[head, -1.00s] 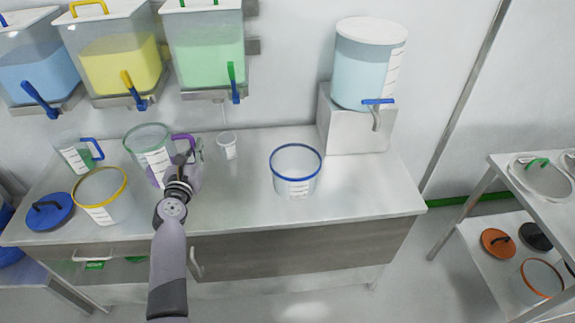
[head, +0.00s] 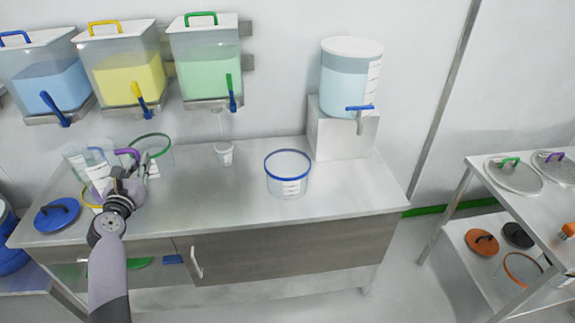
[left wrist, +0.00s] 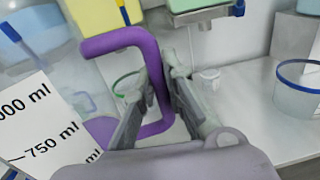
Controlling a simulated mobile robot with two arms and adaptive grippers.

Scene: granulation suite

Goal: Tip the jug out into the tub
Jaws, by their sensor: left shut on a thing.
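My left gripper (head: 130,178) is shut on the purple handle (left wrist: 150,85) of a clear jug (head: 78,158). The jug is held up to the left of the gripper and looks tilted, over or just behind the yellow-rimmed tub (head: 85,203). I cannot tell how much is in the jug. Its volume label (left wrist: 45,130) shows large in the left wrist view. The jug and my gripper hide most of the yellow-rimmed tub. A green-rimmed tub (head: 160,137) stands right behind the gripper, and a blue-rimmed tub (head: 288,175) stands at mid-counter. My right gripper is not in view.
A blue lid (head: 57,217) lies at the counter's front left. A small cup (head: 225,155) stands near the wall. Dispensers with blue, yellow (head: 125,75) and green contents hang above. A water dispenser (head: 350,75) stands at the right rear. The counter's front middle is clear.

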